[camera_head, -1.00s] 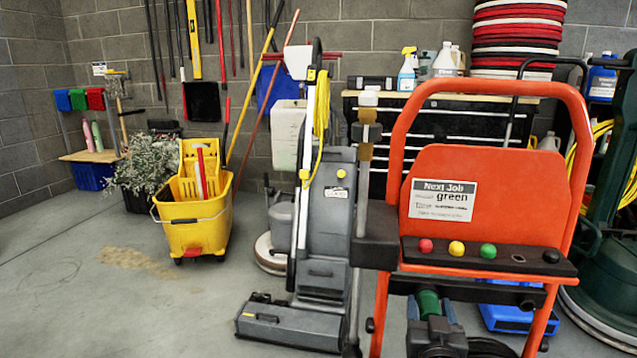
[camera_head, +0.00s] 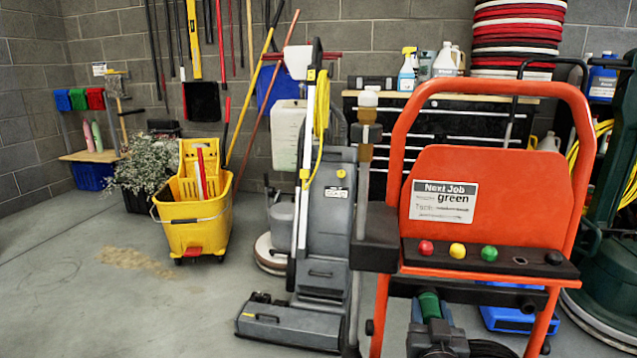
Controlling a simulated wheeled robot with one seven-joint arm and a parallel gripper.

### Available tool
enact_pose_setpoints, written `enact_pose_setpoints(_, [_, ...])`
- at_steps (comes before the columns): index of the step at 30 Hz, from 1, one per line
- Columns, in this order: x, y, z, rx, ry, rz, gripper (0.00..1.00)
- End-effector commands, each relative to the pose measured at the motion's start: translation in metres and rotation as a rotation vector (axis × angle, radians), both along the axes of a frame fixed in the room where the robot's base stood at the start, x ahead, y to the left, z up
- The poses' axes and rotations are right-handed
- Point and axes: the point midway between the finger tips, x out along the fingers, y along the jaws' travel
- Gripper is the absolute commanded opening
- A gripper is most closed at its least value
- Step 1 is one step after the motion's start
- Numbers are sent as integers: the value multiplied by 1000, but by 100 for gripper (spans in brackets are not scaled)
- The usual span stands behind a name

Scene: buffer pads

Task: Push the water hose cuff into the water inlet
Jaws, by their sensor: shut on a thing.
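My gripper (camera_head: 430,312) shows at the bottom, right of centre, as a grey body with two short fingers pointing up. It is shut on a green cylindrical piece, which I take to be the water hose cuff (camera_head: 428,300). The cuff stands roughly upright, just under the dark lower bar (camera_head: 468,291) of an orange-framed machine (camera_head: 487,190). I cannot make out the water inlet. Whether the cuff touches the underside of the bar or stays apart from it cannot be told from here.
The orange frame stands close in front, with a dark shelf (camera_head: 490,264) carrying coloured knobs. A grey post and dark block (camera_head: 376,242) stand left of it. Further left are a grey floor machine (camera_head: 322,240) and a yellow mop bucket (camera_head: 195,225). Floor at the lower left is clear.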

Motion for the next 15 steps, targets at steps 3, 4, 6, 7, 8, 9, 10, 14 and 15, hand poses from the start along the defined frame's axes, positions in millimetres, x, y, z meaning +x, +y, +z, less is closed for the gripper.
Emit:
enact_pose_setpoints(3, [-5, 1, -1, 1, 1, 0, 0])
enact_pose_setpoints(4, [-6, 1, -1, 1, 1, 0, 0])
enact_pose_setpoints(6, [-9, 2, -1, 1, 1, 0, 0])
enact_pose_setpoints(7, [-10, 2, -1, 0, 1, 0, 0])
enact_pose_setpoints(8, [-11, 2, -1, 0, 1, 0, 0])
enact_pose_setpoints(9, [-12, 2, -1, 0, 1, 0, 0])
enact_pose_setpoints(10, [-13, 3, -1, 0, 1, 0, 0])
enact_pose_setpoints(14, [-18, 4, 0, 0, 0, 1, 0])
enact_pose_setpoints(15, [-19, 4, 0, 0, 1, 1, 0])
